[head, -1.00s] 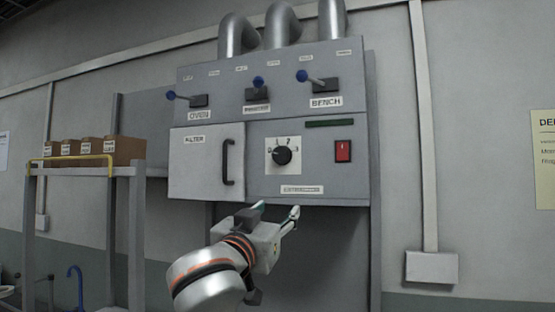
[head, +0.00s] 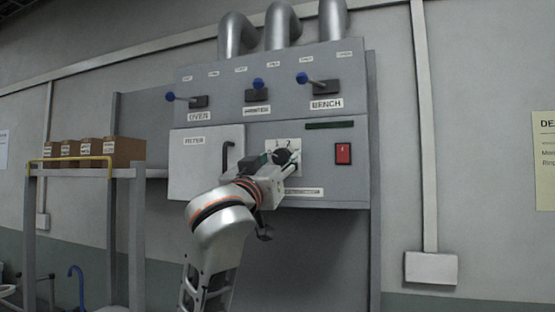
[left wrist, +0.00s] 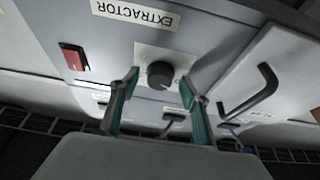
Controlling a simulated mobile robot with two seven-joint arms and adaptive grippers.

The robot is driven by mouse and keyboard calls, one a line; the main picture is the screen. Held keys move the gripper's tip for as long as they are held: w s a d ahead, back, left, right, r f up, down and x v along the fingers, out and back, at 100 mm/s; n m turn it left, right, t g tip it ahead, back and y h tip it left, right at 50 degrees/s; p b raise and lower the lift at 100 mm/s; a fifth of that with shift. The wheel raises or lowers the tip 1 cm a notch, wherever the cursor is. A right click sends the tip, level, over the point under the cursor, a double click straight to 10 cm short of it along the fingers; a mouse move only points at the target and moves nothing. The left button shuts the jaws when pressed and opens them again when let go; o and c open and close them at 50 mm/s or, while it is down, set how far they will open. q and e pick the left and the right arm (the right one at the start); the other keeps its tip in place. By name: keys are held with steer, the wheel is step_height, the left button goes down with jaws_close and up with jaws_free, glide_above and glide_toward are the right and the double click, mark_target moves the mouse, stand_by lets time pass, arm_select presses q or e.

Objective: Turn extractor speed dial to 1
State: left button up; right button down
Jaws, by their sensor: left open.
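The black extractor speed dial (head: 281,156) sits on a white square plate (head: 298,146) on the grey control panel, partly covered by my left gripper in the head view. My left gripper (head: 281,162) is open in front of the dial, with nothing held. I cannot tell whether a finger touches the dial. The dial's pointer setting is too small to read. My right gripper is not in view.
A red switch (head: 343,153) is right of the dial. The filter door handle (head: 228,158) is close on the left. Three blue-knobbed levers (head: 302,76) stick out above. A shelf with boxes (head: 122,151) stands at the left.

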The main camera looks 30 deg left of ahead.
arm_select(q)
steer(key=shift+w, duration=0.1)
steer(key=c, duration=1.1)
steer(key=shift+a+m+h, duration=0.1)
steer(key=shift+m+h, duration=0.3)
steer(key=shift+m, duration=0.1)
steer(key=m+h, duration=0.1)
steer(key=m, duration=0.2)
steer(key=m+h, duration=0.2)
steer(key=m, duration=0.1)
steer(key=shift+a+r, duration=0.1)
steer(key=shift+a, duration=0.1)
steer(key=shift+a+r+m+g+h, duration=0.15)
steer(key=shift+m+h, duration=0.45)
steer(key=shift+m, duration=0.75)
steer(key=shift+d+f+m+g+h, duration=0.15)
steer(key=shift+m+h, duration=0.45)
steer(key=shift+m, duration=0.75)
steer(key=shift+r, duration=0.15)
steer(key=o, duration=1.1)
